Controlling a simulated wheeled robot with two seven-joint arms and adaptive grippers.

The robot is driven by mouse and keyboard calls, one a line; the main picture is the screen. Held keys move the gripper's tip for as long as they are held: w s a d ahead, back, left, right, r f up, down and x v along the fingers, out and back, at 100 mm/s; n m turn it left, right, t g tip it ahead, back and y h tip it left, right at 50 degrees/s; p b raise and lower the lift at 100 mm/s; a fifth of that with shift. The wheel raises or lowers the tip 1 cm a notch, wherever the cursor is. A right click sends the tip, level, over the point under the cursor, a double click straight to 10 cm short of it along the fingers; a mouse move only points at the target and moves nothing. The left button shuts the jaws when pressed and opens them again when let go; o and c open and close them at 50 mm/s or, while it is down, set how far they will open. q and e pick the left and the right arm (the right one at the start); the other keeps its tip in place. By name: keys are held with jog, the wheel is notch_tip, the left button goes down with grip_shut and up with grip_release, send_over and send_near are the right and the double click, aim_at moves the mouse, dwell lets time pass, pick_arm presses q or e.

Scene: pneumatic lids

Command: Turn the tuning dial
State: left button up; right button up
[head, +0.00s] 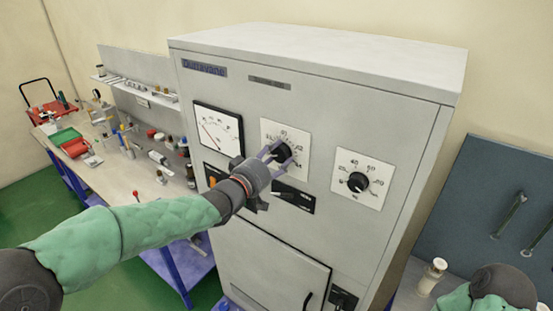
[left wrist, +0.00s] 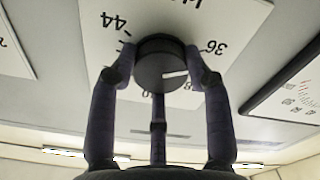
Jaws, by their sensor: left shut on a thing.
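A grey metal cabinet (head: 330,110) carries two dials on white square plates and a meter. The left dial (head: 281,154) is a round black knob on a numbered plate, partly hidden by my left gripper (head: 279,157). In the left wrist view the black knob (left wrist: 162,62) sits between my left gripper's fingers (left wrist: 160,75), which are shut on it from both sides. A white pointer line shows on the knob, and the plate reads 44 and 36 upside down. The right dial (head: 357,182) is free, with nothing touching it. My right gripper is not in view.
A needle meter (head: 218,128) is left of the gripped dial. A black label panel (head: 293,197) and a cabinet door (head: 268,262) lie below. A cluttered workbench (head: 125,180) stands at left. A white bottle-like item (head: 432,277) stands at lower right.

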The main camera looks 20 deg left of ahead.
pick_arm(q)
jog(key=m+b, duration=0.2)
jog(key=b, duration=0.1)
jog(key=f+m+b, duration=0.1)
jog(key=m+b, duration=0.2)
jog(key=shift+d+f, duration=0.1)
jog(key=shift+f, duration=0.1)
jog(key=m+b, duration=0.3)
jog(key=m, duration=0.1)
jog(key=shift+m, duration=0.4)
jog(key=shift+w+m+b, duration=0.1)
jog(key=shift+m+b, duration=0.65)
jog(key=shift+m, duration=0.85)
jog(key=o, duration=1)
jog(key=shift+o, duration=0.7)
jog(key=shift+a+r, duration=0.2)
jog(key=shift+r, duration=0.1)
jog(key=shift+s+a+r, duration=0.15)
jog(key=shift+s, duration=0.3)
jog(key=v, duration=1.1)
